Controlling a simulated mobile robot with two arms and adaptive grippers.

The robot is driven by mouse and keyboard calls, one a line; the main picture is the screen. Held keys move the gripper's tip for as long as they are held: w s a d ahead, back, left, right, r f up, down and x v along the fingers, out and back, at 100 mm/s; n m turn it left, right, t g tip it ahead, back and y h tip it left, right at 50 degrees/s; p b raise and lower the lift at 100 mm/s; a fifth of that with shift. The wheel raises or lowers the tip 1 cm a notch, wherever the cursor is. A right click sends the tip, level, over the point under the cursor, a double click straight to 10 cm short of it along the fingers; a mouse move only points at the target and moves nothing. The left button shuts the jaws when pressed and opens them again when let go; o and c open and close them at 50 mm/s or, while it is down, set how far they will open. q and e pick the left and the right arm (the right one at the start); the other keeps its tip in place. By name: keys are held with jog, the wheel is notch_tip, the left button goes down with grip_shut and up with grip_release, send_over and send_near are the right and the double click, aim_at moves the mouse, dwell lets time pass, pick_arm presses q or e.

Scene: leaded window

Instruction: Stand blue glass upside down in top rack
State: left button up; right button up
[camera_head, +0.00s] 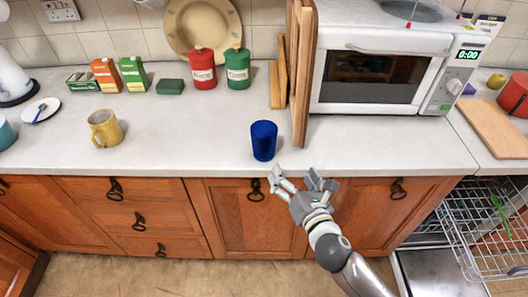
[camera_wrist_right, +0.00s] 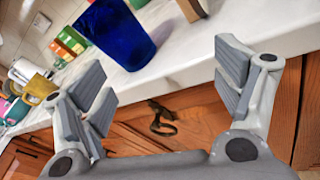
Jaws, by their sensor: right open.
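The blue glass (camera_head: 264,141) stands on the grey-white countertop, near its front edge and left of the microwave. It also shows at the top of the right wrist view (camera_wrist_right: 118,32). My right gripper (camera_head: 301,178) is open and empty, in front of the counter edge, just below and a little right of the glass, not touching it. In the right wrist view its two fingers (camera_wrist_right: 165,85) are spread wide. The top rack (camera_head: 480,212) is a wire rack pulled out of the open dishwasher at the right, with a green item (camera_head: 500,210) in it. My left gripper is out of view.
A microwave (camera_head: 385,65) and upright wooden boards (camera_head: 301,75) stand behind and right of the glass. A yellow mug (camera_head: 104,128), red canister (camera_head: 202,70) and green canister (camera_head: 237,70) stand farther left. The open dishwasher door (camera_head: 440,273) lies below the rack.

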aim_at(269, 143)
jog(key=w+a+r+n+y, duration=0.1)
jog(key=w+a+r+n, duration=0.1)
jog(key=n, duration=0.1)
jog(key=w+a+r+n+y, duration=0.1)
jog(key=w+a+r+n, duration=0.1)
jog(key=w+a+n, duration=0.1)
jog(key=shift+w+a+r+t+p, duration=0.2)
jog(key=shift+w+r+t+p, duration=0.05)
jog(key=shift+r+t+p, duration=0.15)
jog(key=shift+w+a+r, duration=0.1)
jog(key=shift+w+a, duration=0.15)
jog(key=shift+w, duration=0.2)
jog(key=x, duration=0.4)
jog(key=shift+a+p, duration=0.1)
jog(key=shift+p, duration=0.3)
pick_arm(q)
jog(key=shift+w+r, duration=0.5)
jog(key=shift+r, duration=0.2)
